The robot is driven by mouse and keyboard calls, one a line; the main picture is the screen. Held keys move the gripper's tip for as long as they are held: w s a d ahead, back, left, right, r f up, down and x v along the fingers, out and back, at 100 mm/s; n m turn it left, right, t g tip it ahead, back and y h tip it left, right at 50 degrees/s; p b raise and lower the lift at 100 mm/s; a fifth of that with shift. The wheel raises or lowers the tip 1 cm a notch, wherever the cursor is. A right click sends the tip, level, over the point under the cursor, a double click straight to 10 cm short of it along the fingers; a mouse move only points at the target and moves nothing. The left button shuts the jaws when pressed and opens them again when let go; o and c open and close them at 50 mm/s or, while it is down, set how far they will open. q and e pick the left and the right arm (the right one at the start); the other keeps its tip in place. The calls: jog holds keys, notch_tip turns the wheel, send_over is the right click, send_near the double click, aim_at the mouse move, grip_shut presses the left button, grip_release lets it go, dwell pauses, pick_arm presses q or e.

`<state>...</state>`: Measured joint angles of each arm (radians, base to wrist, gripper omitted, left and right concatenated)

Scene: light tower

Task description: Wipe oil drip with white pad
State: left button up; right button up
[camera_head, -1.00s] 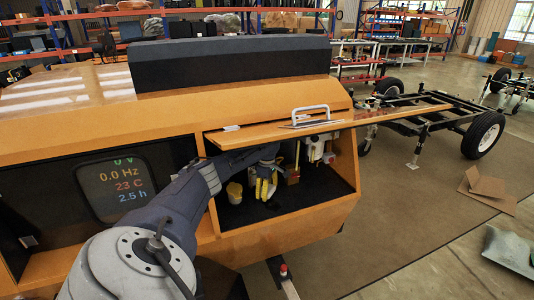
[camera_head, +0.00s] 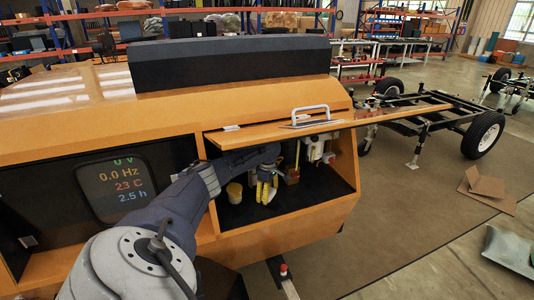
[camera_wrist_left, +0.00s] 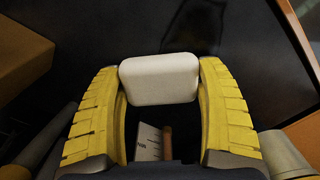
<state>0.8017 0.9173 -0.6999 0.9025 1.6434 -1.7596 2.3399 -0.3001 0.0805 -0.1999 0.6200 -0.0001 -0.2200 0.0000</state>
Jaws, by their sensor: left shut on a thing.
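My left gripper (camera_head: 267,190) reaches into the open compartment, its yellow fingers pointing down. In the left wrist view my left gripper (camera_wrist_left: 160,85) is shut on the white pad (camera_wrist_left: 159,79), a rounded block held between the two yellow fingertips. In the head view the pad is too small and covered to make out clearly. Beyond the pad, a darker glossy patch (camera_wrist_left: 206,30) shows on the black compartment floor (camera_wrist_left: 110,25); it looks like the oil drip. Whether the pad touches the floor I cannot tell. My right gripper is not in view.
The raised orange hatch (camera_head: 270,133) with a white handle (camera_head: 310,112) hangs over the compartment. A yellow cup-shaped thing (camera_head: 234,192) stands left of the gripper. A white fitting (camera_head: 315,149) is at the right back. A screen panel (camera_head: 117,184) is at the left.

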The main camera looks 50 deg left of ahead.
aim_at(273, 206)
pick_arm(q)
jog(key=shift+s+d+r, duration=0.1)
jog(key=shift+s+d, duration=0.1)
jog(key=shift+d, duration=0.35)
jog(key=shift+s+d, duration=0.15)
jog(key=shift+d, duration=0.4)
jog(key=shift+s+d+f, duration=0.1)
jog(key=shift+s+d, duration=0.25)
jog(key=shift+d, duration=0.55)
jog(key=shift+s+d+f, duration=0.1)
jog(key=shift+s+d, duration=0.2)
jog(key=shift+d, duration=0.65)
jog(key=shift+s+d, duration=0.35)
jog(key=shift+d, duration=0.55)
jog(key=shift+s+d+f, duration=0.1)
jog(key=shift+s+d, duration=0.05)
jog(key=shift+d, duration=0.4)
jog(key=shift+s+d+f, duration=0.1)
jog(key=shift+s+d, duration=0.05)
jog(key=shift+d, duration=0.35)
jog(key=c, duration=0.4)
jog(key=shift+d, duration=0.1)
